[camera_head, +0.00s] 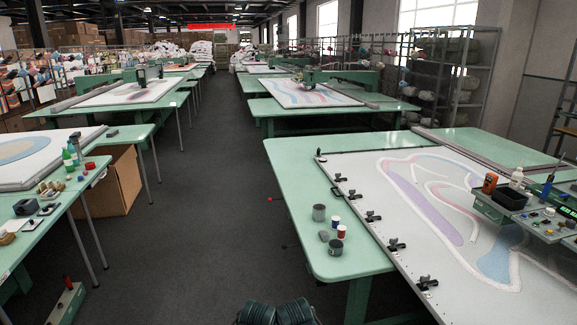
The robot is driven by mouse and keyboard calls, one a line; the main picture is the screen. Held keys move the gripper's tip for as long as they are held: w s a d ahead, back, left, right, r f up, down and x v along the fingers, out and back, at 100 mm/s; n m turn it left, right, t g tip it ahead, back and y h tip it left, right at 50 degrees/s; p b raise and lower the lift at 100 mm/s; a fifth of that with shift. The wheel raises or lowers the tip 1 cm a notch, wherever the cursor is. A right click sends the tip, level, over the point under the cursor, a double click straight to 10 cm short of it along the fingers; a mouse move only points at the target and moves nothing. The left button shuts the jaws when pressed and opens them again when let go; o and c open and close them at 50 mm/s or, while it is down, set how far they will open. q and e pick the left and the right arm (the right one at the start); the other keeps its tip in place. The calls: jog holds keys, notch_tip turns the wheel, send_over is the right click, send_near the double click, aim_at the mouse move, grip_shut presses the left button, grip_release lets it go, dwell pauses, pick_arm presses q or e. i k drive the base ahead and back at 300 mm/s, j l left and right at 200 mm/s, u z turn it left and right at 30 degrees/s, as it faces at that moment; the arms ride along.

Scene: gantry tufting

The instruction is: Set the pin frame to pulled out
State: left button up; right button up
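No part is plainly marked as the pin frame. The white framed panel (352,180) on the near right green table has a row of black clamps (373,216) along its left edge, and may be it. Its near end runs out of the picture at the bottom right. I cannot tell whether it is pulled out or in. A thin rod with a red ball knob (270,199) sticks out from the table's left side. A second, darker knob (284,247) shows lower down. Neither of my grippers shows; dark ribbed parts, probably mine, are at the bottom edge.
Tins (319,213) and small spools (341,231) stand on the near green table (325,262). A console (520,212) with a black tray and knobs sits over the panel at the right. A cardboard box (115,180) stands under the left table. The dark aisle floor (215,200) is clear.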

aim_at(487, 272)
jog(key=i+z, duration=0.1)
jog(key=i, duration=0.4)
jog(key=i+j+z, duration=0.15)
jog(key=i, duration=0.35)
jog(key=i+j+z, duration=0.1)
jog(key=i, duration=0.4)
jog(key=i+j+z, duration=0.2)
jog(key=i+z, duration=0.25)
jog(key=i+j+z, duration=0.3)
jog(key=z, duration=0.15)
jog(key=i+j+z, duration=0.45)
jog(key=k+l, duration=0.05)
jog(key=k, duration=0.05)
